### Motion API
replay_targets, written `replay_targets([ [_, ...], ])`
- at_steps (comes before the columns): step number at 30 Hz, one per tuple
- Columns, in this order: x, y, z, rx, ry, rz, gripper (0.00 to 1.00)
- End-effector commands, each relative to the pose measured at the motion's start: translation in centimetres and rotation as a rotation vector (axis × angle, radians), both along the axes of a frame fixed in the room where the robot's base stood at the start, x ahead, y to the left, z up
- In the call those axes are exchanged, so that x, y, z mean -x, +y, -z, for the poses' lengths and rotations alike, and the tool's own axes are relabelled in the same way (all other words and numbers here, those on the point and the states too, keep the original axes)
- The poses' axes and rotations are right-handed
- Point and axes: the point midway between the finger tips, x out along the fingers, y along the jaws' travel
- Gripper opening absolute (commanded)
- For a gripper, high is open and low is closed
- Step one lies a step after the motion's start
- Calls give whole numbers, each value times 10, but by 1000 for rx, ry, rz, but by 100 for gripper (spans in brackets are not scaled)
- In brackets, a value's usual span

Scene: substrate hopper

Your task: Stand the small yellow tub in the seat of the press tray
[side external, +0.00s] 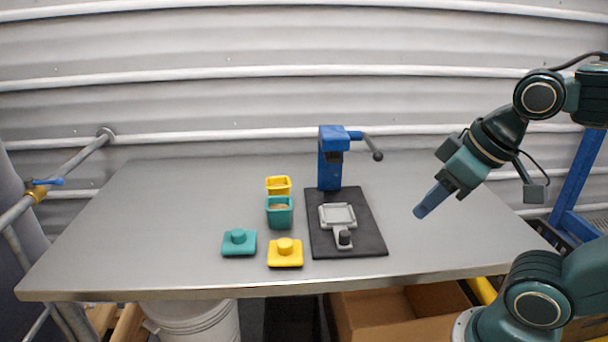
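The small yellow tub (278,187) stands upright on the table, behind the teal tub and left of the press. The press tray (337,216) is a grey square frame with a handle and dark knob toward the front. It lies on a black mat (364,240) in front of the blue press (331,160), and its seat looks empty. My gripper (420,212) is in the air right of the mat, pointing down and left, well apart from the tub and tray. Its blue fingers overlap in this view, so any gap between them is hidden.
A teal lid (239,242) and a yellow lid (285,252) with knobs lie near the front edge. The press's lever (372,145) sticks out to the right. The table's left side is clear.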

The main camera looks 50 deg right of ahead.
Motion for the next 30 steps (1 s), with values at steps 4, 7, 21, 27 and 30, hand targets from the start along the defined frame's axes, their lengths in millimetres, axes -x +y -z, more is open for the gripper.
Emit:
replay_targets([
  [4, 0, 0, 0, 0, 0, 0, 48],
  [7, -2, 0, -2, -4, 1, 8, 68],
  [21, -64, -6, -43, -130, 69, 288, 73],
  [27, -109, -11, -61, -207, 110, 481, 73],
  [30, -131, -14, -67, -243, 130, 578, 73],
])
